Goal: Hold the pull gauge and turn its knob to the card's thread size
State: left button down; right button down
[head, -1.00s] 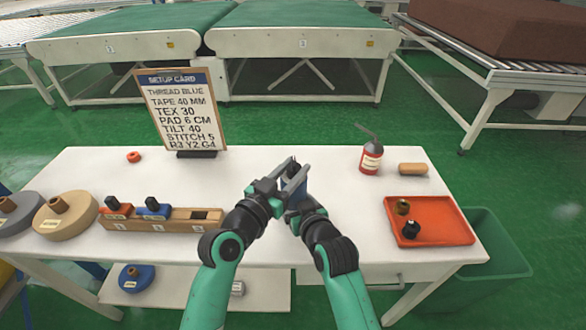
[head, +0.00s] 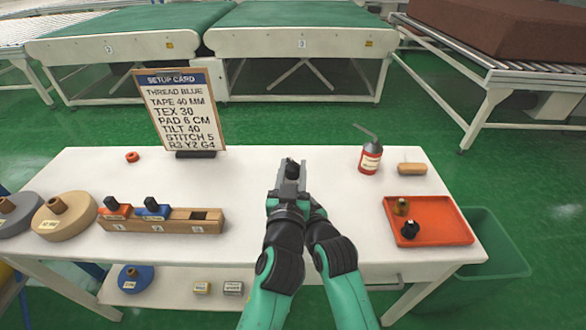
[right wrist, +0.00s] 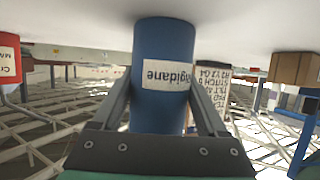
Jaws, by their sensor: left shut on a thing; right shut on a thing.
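A blue cylinder with a white label (right wrist: 165,45), which I take as the pull gauge, fills the middle of the right wrist view; its dial is not visible. My right gripper (right wrist: 162,90) is shut on it. In the head view, my left gripper (head: 290,178) is shut at a black knob-like part (head: 291,166) above the table's middle. It hides the gauge body and most of the right gripper. The setup card (head: 182,112) stands at the back left and reads THREAD BLUE and TEX 30, among other lines.
A wooden block (head: 165,222) holds red and blue pieces, beside spools (head: 64,214) at the left. A red bottle (head: 370,158), a wooden piece (head: 412,168) and an orange tray (head: 440,232) with two small knobs are at the right. The white table's (head: 255,170) middle is otherwise clear.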

pick_arm(q)
jog(key=shift+f, duration=0.2)
jog(key=shift+c, duration=2.3)
grip_release()
jog(key=shift+r, duration=0.15)
jog(key=shift+s, duration=0.15)
jog(key=s, duration=1.2)
jog(key=shift+a, duration=0.45)
jog(key=shift+w, duration=0.1)
